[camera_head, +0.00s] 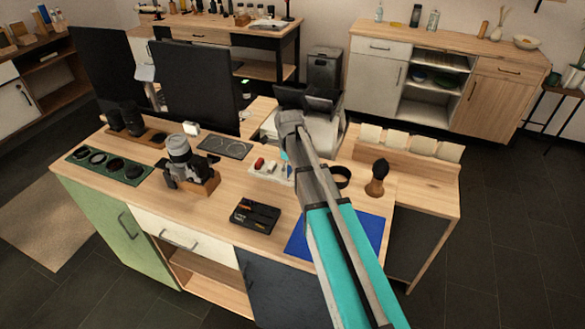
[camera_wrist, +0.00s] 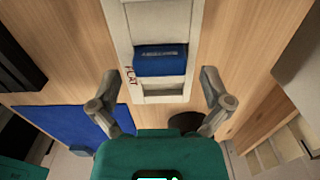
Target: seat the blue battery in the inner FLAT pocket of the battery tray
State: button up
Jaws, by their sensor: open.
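The blue battery (camera_wrist: 160,60) lies across the pale battery tray (camera_wrist: 160,20) in the wrist view, beside the lettering FLAT. I cannot tell whether it is fully down in a pocket. A bare pale recess (camera_wrist: 165,91) shows on the near side of it. My gripper (camera_wrist: 158,72) is open and empty, with one finger on each side of the tray and apart from the battery. In the head view the tray (camera_head: 262,173) stands mid-desk, partly hidden by my arm, with a red item (camera_head: 259,164) on it.
A blue mat (camera_head: 300,240) and a black case (camera_head: 255,215) lie on the near side of the desk. A camera on a wooden stand (camera_head: 182,160) is to the left. A dark ring (camera_head: 341,177) and a brush (camera_head: 378,177) stand right of my arm.

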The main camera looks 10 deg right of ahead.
aim_at(289, 170)
notch_tip(289, 170, up, 11)
jog(key=p, duration=1)
jog(key=shift+p, duration=0.35)
jog(key=shift+r, duration=0.1)
jog(key=shift+s, duration=0.1)
jog(key=s+n, duration=2)
jog(key=n, duration=0.4)
jog(key=shift+s+d+n, duration=0.3)
jog(key=shift+d+n, duration=0.05)
jog(key=shift+n, duration=0.05)
